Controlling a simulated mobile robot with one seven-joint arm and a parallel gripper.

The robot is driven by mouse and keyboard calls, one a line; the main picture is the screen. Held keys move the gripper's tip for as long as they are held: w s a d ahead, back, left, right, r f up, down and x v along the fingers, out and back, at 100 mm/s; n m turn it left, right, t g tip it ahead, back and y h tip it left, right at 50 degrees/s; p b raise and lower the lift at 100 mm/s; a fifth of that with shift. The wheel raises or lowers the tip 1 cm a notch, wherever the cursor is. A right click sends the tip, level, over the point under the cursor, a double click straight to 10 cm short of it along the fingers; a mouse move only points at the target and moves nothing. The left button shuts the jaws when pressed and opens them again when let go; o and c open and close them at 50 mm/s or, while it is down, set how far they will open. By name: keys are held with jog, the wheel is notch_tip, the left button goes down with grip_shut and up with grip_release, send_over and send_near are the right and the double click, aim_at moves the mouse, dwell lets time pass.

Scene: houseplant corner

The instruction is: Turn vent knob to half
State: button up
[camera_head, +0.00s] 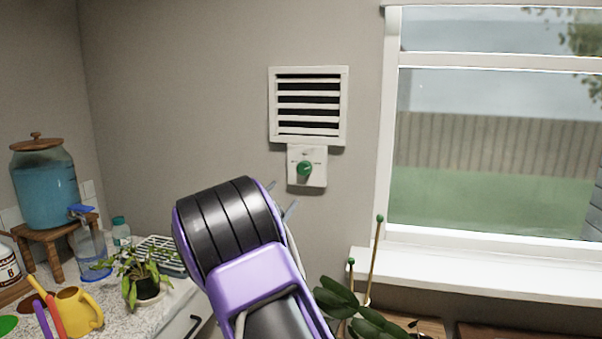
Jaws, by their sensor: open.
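The vent knob (304,168) is a round green knob on a white square plate (319,179) fixed to the grey wall. My gripper (282,199) is below and a little left of the knob, mostly hidden behind my purple and black arm. Only thin finger parts show past the arm. They look apart from the knob, and the jaws are open with nothing seen between them.
A window (480,150) with a white sill (480,272) is at right. Plants with green-tipped stakes (376,250) stand below it. At left, a counter (165,304) holds a blue water dispenser (42,190), a potted plant (148,288) and a yellow watering can (78,310). The wall around the knob is clear.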

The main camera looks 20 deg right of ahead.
aim_at(302, 171)
jog(key=p+x, duration=0.1)
jog(key=x, duration=1.1)
grip_shut()
